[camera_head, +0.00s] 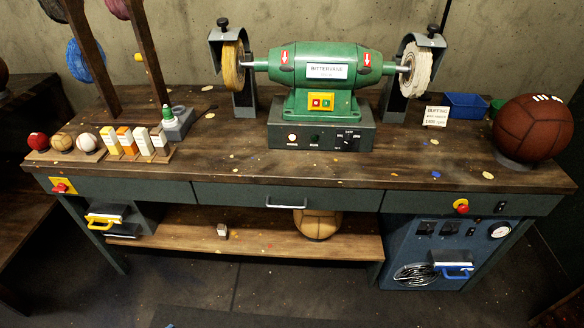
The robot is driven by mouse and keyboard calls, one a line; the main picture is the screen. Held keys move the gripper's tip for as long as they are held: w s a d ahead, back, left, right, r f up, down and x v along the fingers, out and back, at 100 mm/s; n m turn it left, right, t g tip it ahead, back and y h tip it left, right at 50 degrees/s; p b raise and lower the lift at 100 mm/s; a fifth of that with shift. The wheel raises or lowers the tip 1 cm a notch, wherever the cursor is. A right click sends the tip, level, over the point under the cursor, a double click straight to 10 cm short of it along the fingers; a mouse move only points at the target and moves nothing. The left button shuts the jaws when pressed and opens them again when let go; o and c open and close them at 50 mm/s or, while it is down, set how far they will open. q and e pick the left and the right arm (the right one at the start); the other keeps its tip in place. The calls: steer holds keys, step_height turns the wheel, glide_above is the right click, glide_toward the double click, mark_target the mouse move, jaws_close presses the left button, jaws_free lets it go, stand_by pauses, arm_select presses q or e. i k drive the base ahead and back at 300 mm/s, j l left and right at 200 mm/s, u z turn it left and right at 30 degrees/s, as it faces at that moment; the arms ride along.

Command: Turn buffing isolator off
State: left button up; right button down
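A green buffing machine (323,77) stands on the bench, with a yellow wheel (233,67) on its left and a white wheel (415,69) on its right. A yellow plate with red and green buttons (321,102) is on its front. Its grey base (321,137) carries a lit lamp and a dark rotary knob (348,144). Neither gripper shows.
A brown ball (532,128) sits at the bench's right end. Small balls and boxes (127,141) stand at left, near dark upright posts (147,55). A blue panel with a gauge (499,230) is below right. Dark floor (270,290) lies clear in front.

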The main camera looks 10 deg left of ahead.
mark_target(61, 188)
steer(key=u, duration=1.75)
